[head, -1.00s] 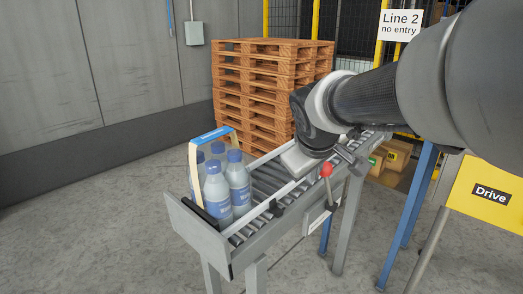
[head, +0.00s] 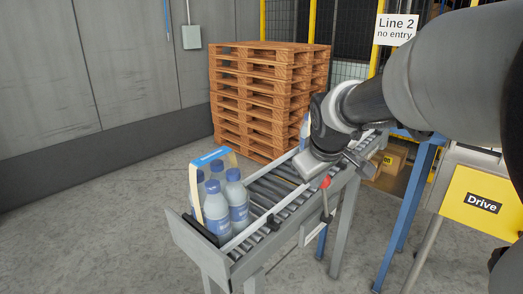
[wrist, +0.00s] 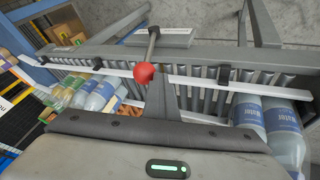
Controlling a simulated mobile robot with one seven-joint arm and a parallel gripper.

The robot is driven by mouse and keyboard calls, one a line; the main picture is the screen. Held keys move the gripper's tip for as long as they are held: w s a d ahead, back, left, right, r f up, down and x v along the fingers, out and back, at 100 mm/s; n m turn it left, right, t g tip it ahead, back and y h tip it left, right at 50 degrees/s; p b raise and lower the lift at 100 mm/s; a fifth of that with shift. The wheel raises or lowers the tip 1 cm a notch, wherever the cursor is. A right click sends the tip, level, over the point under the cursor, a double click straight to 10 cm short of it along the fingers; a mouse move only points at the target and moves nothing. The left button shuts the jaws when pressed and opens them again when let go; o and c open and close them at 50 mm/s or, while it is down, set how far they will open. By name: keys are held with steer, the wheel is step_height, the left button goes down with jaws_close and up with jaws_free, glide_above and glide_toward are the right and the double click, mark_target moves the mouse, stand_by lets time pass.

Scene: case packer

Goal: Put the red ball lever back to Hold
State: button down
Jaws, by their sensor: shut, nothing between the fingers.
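The lever's red ball (head: 326,182) is beside the near rail of the roller conveyor, just below my gripper (head: 342,168). Its upper part is partly covered by the gripper in the head view. In the wrist view the red ball (wrist: 144,73) is at the tip of the shut fingers (wrist: 162,98), touching or very close; I cannot tell which. Its grey rod (wrist: 152,45) runs away from the ball to a pale label plate (wrist: 165,38), whose words I cannot read. The gripper is shut and empty.
A bottle pack with a blue-topped carrier (head: 211,158) stands at the conveyor's near end. More bottles (wrist: 97,93) stand at the other end. Stacked pallets (head: 265,100) stand behind. A yellow Drive box (head: 484,195) is at right.

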steer(key=w+d+r+g+y+p, duration=0.1)
steer(key=w+d+p, duration=0.5)
steer(key=w+d, duration=0.6)
steer(key=shift+d+r+m+g+y+p, duration=0.15)
steer(key=shift+r+m+g+y+p, duration=0.15)
steer(key=shift+g+y, duration=0.35)
steer(key=shift+d+f, duration=0.1)
steer(key=shift+f, duration=0.05)
steer(key=w+r+p+v, duration=0.1)
steer(key=w+v, duration=0.1)
steer(key=v, duration=1)
steer(key=shift+w+r, duration=0.2)
steer(key=shift+r, duration=0.1)
steer(key=shift+d, duration=0.1)
